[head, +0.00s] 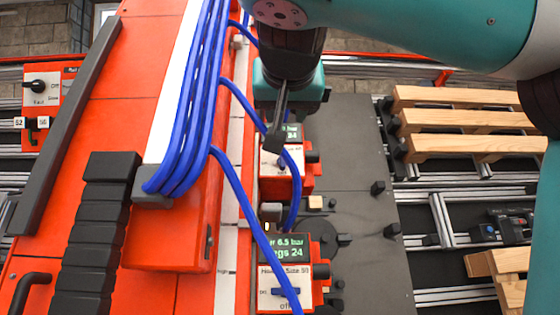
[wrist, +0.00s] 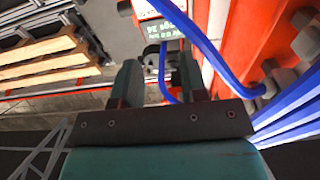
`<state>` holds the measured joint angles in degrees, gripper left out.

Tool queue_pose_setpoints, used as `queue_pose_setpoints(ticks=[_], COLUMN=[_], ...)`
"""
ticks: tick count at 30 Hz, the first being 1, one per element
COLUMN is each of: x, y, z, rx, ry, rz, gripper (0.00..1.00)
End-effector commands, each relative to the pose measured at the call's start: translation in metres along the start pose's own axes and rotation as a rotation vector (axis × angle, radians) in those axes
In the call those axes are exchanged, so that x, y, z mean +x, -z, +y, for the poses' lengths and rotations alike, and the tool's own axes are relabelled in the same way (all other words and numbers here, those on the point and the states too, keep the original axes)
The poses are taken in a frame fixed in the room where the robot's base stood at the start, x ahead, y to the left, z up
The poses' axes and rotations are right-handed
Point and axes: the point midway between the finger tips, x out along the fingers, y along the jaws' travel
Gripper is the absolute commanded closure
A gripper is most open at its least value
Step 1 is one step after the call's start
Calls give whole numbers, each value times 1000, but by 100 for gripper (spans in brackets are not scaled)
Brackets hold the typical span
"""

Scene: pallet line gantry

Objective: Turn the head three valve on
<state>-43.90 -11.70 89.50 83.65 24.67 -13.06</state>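Two red valve units with green-lit displays sit along the red beam in the head view. The nearer unit (head: 285,250) shows 6.5 bar, a label partly crossed by a blue hose, and a blue handle (head: 284,291) lying crosswise above "off". The farther unit (head: 283,187) is partly hidden by my gripper and a hose; its handle setting is unclear. I cannot read which unit is head three. My gripper (head: 277,135) points down over the farther unit. In the wrist view my gripper (wrist: 160,82) is open and empty, with a display (wrist: 166,22) beyond its fingers.
Blue hoses (head: 232,178) loop close in front of both units. A dark plate (head: 350,160) with small knobs lies to their right. Wooden pallets (head: 465,120) stand farther right. A red selector box (head: 42,100) is at far left.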

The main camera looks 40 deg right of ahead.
Motion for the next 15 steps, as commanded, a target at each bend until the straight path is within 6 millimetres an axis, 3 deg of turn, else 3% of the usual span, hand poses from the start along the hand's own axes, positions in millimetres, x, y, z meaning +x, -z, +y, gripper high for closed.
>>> queue_pose_setpoints(ticks=[1, 8, 15], x=[7, 21, 65], y=[-9, -9, -4], z=[0, 2, 2], rx=[5, 2, -5], ry=[-2, 1, -3], rz=[1, 5, 5], gripper=[61, 61, 61])
